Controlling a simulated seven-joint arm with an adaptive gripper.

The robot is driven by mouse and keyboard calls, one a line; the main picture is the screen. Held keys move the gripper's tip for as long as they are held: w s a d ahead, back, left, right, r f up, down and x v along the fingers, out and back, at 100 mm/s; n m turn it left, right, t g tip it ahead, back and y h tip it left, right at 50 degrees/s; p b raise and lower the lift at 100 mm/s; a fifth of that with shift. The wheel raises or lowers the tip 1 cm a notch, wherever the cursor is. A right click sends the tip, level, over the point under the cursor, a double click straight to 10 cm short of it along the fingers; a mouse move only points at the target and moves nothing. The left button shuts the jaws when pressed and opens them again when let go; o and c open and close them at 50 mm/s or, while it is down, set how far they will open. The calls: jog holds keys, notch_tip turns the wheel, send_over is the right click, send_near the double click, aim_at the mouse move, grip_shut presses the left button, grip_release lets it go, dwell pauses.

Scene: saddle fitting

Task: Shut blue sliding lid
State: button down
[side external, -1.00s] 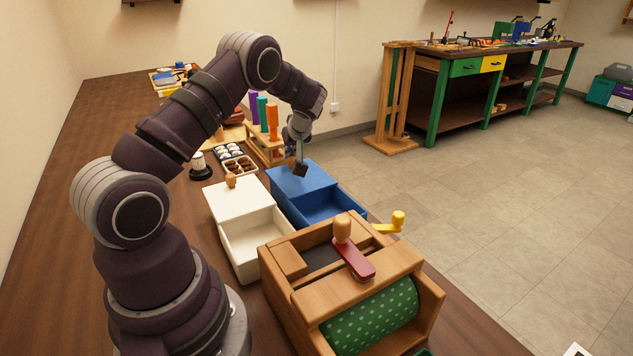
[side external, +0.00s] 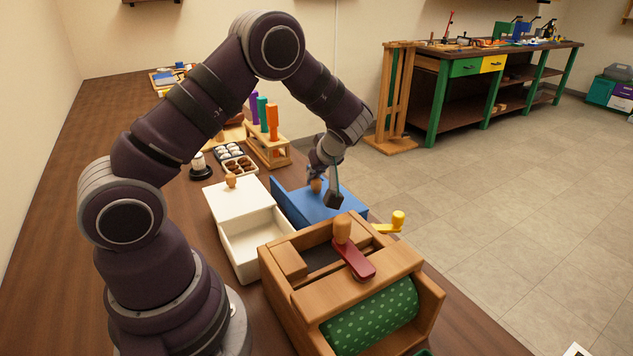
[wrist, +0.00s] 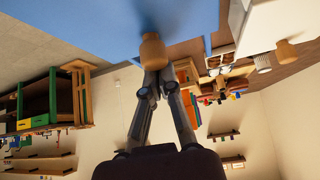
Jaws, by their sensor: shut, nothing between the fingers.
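The blue sliding lid (side external: 305,204) lies over the blue box (side external: 284,204) in the side view and covers the part that faces the crank box. No open blue compartment shows there; the far end is partly hidden by my arm. A round wooden knob (side external: 316,186) stands on the lid. My gripper (side external: 333,200) is shut and empty, low over the lid beside the knob. In the wrist view, my fingertips (wrist: 157,72) are together right at the wooden knob (wrist: 153,50); whether they touch it, I cannot tell. The lid (wrist: 95,28) fills the upper part there.
A white box (side external: 256,245) with its lid partly open stands to the left. A wooden crank box (side external: 300,285) with a red lever and yellow handle stands close in front. A rack with coloured handles (side external: 268,148) and a tray of round pieces (side external: 235,160) stand behind.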

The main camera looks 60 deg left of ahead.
jog(key=shift+d+f, duration=0.25)
jog(key=shift+d, duration=0.1)
jog(key=a, duration=0.3)
jog(key=shift+w+a+r, duration=0.2)
jog(key=shift+w+a, duration=0.05)
jog(key=shift+a, duration=0.1)
jog(key=r, duration=0.1)
notch_tip(320, 180, up, 12)
jog(key=m+t+h, duration=0.3)
jog(key=m+h, duration=0.1)
jog(key=m, duration=0.3)
send_over(319, 196)
jog(key=s+d, duration=0.5)
jog(key=d, duration=0.2)
jog(key=s+d+m+t+h, duration=0.1)
jog(key=s+d+m+h, duration=0.3)
jog(key=s+d+m, duration=0.3)
jog(key=shift+s+d+r+m, duration=0.25)
jog(key=shift+s+m, duration=0.15)
jog(key=shift+m, duration=0.7)
